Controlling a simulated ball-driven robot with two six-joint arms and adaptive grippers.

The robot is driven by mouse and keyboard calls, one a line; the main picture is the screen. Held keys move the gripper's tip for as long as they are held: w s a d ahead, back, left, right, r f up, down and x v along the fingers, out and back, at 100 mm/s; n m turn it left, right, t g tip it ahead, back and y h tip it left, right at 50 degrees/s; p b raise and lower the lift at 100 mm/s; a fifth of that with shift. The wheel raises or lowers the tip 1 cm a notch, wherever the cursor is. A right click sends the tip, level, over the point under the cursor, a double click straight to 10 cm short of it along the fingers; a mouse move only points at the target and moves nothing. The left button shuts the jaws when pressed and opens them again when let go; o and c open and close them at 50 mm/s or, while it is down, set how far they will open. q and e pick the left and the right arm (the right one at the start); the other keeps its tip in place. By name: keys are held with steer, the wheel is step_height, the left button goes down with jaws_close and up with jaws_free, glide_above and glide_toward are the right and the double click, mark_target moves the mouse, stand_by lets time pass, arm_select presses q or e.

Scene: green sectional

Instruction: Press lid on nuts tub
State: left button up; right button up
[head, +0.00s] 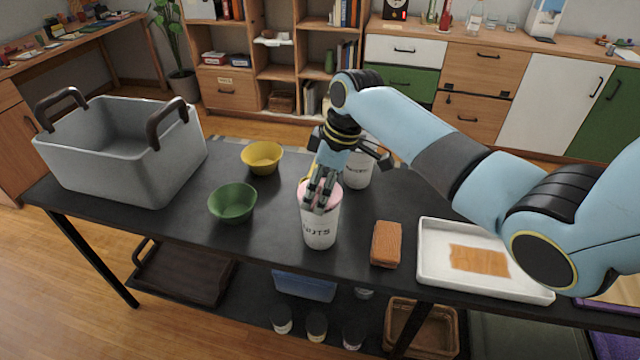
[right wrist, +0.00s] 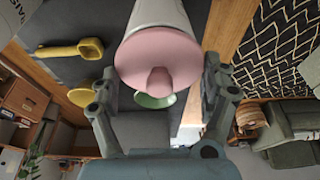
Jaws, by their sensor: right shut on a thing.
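The nuts tub (head: 319,230) is a white tapered tub with dark lettering, standing upright near the front edge of the dark table. A pink lid (head: 332,198) is at its top; in the right wrist view the lid (right wrist: 150,52) shows a central knob and covers the tub's mouth. I cannot tell whether it is fully seated. My right gripper (head: 322,196) points down over the tub and is shut on the lid, with its fingers at either side of it. My left gripper is not in view.
A second white tub (head: 357,174) stands just behind. Green (head: 232,204) and yellow (head: 262,157) bowls and a grey bin (head: 115,150) are left. A brown block (head: 386,244) and white tray (head: 432,262) are right. A yellow scoop (right wrist: 75,50) shows in the wrist view.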

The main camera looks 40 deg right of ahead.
steer(key=shift+f+p, duration=0.1)
steer(key=shift+p, duration=0.45)
stand_by(0.9)
steer(key=shift+f+p, duration=0.3)
steer(key=shift+f, duration=0.1)
stand_by(1.1)
steer(key=o, duration=0.9)
steer(key=shift+r, duration=0.1)
step_height(320, 180, up, 7)
steer(key=p, duration=0.7)
steer(key=shift+p, duration=0.35)
